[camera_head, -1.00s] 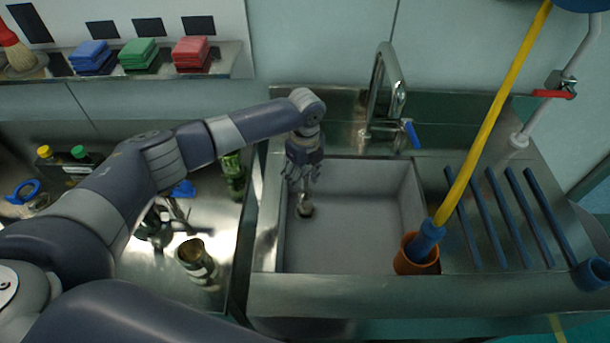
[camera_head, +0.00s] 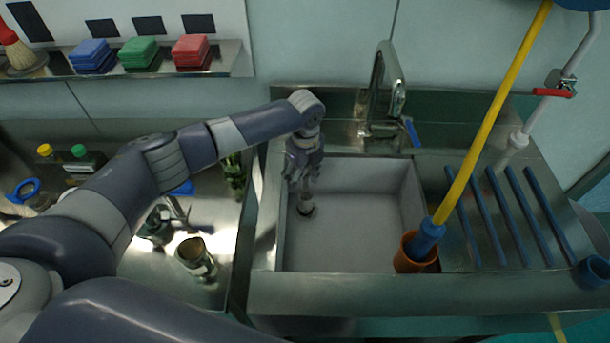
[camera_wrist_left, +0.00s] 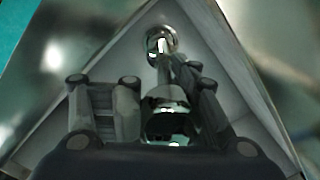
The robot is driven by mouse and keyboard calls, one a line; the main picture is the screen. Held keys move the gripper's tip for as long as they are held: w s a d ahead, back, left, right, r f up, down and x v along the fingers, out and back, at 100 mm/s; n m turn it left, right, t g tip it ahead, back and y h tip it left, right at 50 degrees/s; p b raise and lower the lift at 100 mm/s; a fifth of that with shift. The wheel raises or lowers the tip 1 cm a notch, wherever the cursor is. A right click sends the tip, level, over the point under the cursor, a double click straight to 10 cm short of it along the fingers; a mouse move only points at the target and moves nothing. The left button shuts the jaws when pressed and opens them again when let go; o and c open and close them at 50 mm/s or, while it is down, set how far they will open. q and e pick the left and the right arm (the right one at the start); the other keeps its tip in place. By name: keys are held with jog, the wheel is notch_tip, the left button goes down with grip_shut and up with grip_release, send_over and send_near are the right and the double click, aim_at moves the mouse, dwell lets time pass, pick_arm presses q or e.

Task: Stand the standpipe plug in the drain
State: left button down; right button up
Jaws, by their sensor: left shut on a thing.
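My left gripper (camera_head: 304,176) is inside the left part of the grey sink basin (camera_head: 360,250), fingers pointing down. It is shut on the standpipe plug (camera_head: 306,198), a shiny metal piece that hangs roughly upright. In the left wrist view the plug (camera_wrist_left: 166,112) sits between the two dark fingers, with a narrow part reaching toward the drain (camera_wrist_left: 161,42). The round metal drain (camera_head: 306,210) shows around the plug's lower end. I cannot tell whether that end is in the drain opening or just above it. My right gripper is not in view.
A tap (camera_head: 386,90) stands behind the basin. An orange cup (camera_head: 416,256) with a blue-and-yellow pole stands at the basin's right edge. Blue bars (camera_head: 510,215) lie on the right drainboard. A jar (camera_head: 196,258) and bottles stand left of the sink. The basin's middle is clear.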

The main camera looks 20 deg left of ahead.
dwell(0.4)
pick_arm(q)
jog(key=c, duration=0.7)
grip_release()
jog(key=shift+c, duration=0.2)
jog(key=shift+o, duration=0.3)
jog(key=shift+f, duration=0.15)
jog(key=shift+r, duration=4.1)
